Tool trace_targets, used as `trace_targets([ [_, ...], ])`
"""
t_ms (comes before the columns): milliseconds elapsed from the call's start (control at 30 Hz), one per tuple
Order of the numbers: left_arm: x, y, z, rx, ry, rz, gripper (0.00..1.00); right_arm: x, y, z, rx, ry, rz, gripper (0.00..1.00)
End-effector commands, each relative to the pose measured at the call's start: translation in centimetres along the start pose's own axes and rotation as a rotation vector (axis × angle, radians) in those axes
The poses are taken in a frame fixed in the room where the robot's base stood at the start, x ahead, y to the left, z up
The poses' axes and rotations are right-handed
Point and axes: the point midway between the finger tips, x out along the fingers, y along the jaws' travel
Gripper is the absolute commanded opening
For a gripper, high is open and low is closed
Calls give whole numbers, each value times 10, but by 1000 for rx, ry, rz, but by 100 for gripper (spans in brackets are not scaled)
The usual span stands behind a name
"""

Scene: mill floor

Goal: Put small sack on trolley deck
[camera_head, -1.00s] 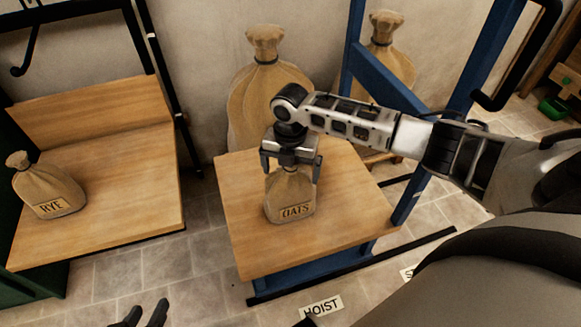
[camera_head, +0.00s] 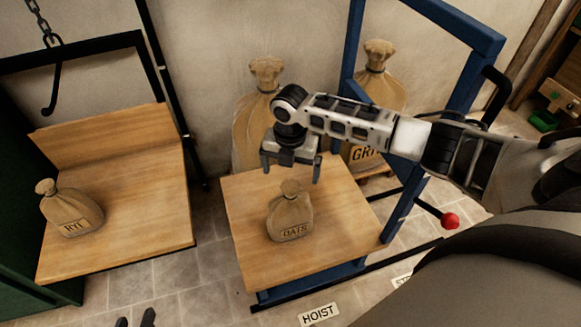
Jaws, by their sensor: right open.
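The small sack marked OATS (camera_head: 290,212) stands upright on the wooden deck (camera_head: 258,262) of a blue-framed trolley. My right gripper (camera_head: 291,172) is open and empty, pointing down just above and behind the sack's tied top, apart from it. Another small sack marked RYE (camera_head: 71,210) stands on a wooden platform (camera_head: 140,225) at the left. My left gripper (camera_head: 135,321) shows only its two dark fingertips at the bottom edge, spread apart with nothing between them.
Large sacks (camera_head: 250,120) stand by the wall behind the deck, one marked GRIT or similar (camera_head: 385,95). A hook (camera_head: 50,92) hangs on a chain at upper left. A red-knobbed lever (camera_head: 450,221) is at right. A HOIST label (camera_head: 319,314) lies at the front.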

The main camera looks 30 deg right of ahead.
Motion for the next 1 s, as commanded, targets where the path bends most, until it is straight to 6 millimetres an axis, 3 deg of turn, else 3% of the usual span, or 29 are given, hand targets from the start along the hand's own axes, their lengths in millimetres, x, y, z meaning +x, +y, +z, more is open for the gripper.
trace_targets([
  [133,-3,0,-4,-2,-8,-2,36,-7,1,-3,4,3,4,100],
  [233,-2,0,-3,-2,-11,-2,36,7,9,-26,51,18,49,100],
  [333,-2,0,-2,-2,-12,-2,36,32,25,-75,187,63,161,100],
  [433,-2,0,-2,-2,-13,-2,36,46,44,-138,434,161,330,100],
  [500,-2,0,-2,-2,-13,-2,36,45,50,-175,655,253,448,100],
  [600,-2,0,-2,-2,-13,-2,36,33,49,-211,999,400,595,100],
  [700,-2,0,-2,-2,-13,-2,36,14,34,-225,1340,535,720,100],
  [800,-2,0,-2,-2,-13,-2,36,-5,11,-224,1617,635,825,100],
  [1000,-2,0,-2,-2,-13,-2,36,-28,-25,-213,1903,734,953,100],
])
